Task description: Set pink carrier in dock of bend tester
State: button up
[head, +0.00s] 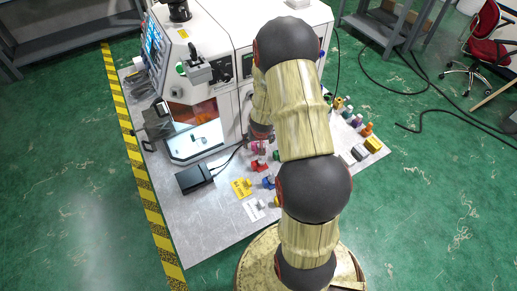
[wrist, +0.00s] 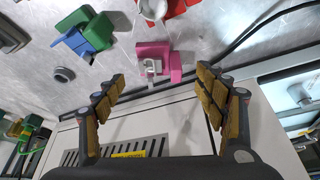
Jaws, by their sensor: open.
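The pink carrier (wrist: 174,67) lies on the grey metal table in the wrist view, with a small pale metal piece on its left side. In the head view a small pink patch of it shows (head: 257,148) beside my arm. My gripper (wrist: 160,90) is open and empty. Its two fingers are spread on either side of the view, with the pink carrier ahead between and beyond the tips. A large white machine (head: 229,43) stands on the table in the head view; I cannot tell whether it is the bend tester. No dock is clearly seen.
Blue and green carriers (wrist: 84,37) and a red one (wrist: 182,8) lie near the pink one. A black cable (wrist: 262,42) runs at right. A black box (head: 194,178) and a yellow carrier (head: 241,188) sit on the table's front part. A white vented panel (wrist: 140,118) is close below my fingers.

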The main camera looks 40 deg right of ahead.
aim_at(258, 145)
jog(key=b+x, duration=0.1)
jog(key=x, duration=0.2)
jog(key=shift+d+f, duration=0.1)
jog(key=shift+f, duration=0.35)
jog(key=shift+c, duration=1)
jog(key=c, duration=1.3)
jog(key=shift+r, duration=0.1)
